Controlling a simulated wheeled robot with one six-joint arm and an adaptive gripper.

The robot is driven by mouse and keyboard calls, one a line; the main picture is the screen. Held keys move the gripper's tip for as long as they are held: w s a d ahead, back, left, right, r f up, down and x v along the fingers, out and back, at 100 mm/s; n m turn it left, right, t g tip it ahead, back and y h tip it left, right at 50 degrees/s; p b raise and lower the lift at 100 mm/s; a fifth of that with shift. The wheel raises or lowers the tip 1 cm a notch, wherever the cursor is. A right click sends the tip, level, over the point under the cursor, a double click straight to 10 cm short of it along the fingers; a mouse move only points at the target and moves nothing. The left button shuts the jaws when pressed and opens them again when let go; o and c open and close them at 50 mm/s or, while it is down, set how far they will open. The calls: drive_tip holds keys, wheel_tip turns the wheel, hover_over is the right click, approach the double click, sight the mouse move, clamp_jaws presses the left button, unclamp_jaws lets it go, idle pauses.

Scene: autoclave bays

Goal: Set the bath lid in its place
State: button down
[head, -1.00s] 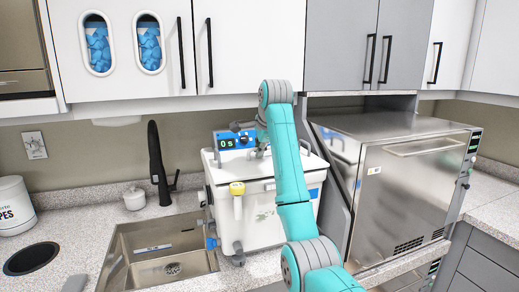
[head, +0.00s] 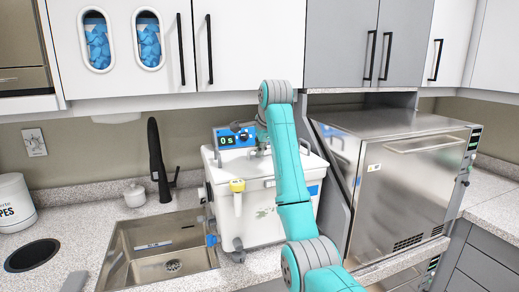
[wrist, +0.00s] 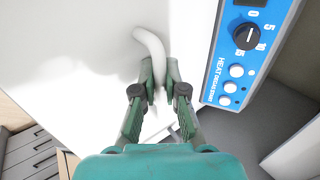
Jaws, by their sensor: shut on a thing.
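The bath (head: 255,205) is a white box on the counter right of the sink, with a blue control panel reading "0 s" (head: 235,139) at its back. The white bath lid (head: 312,161) lies over the bath's top and looks about level. I cannot tell whether it is fully seated, as my arm covers part of it. My gripper (wrist: 160,88) is shut on the lid's curved white handle (wrist: 150,45). In the wrist view the pale lid (wrist: 70,60) fills the left side, and the blue panel (wrist: 237,60) stands close right of my gripper.
The sink (head: 160,250) with its black faucet (head: 158,160) is to the left. A steel autoclave (head: 410,185) stands close on the right. White cabinets (head: 240,50) hang above the bath. A yellow-topped valve (head: 237,188) sticks out at the bath's front.

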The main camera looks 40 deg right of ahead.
drive_tip(key=c, duration=1.2)
unclamp_jaws()
drive_tip(key=shift+o, duration=0.2)
wheel_tip(320, 180, up, 10)
drive_tip(key=shift+r, duration=0.1)
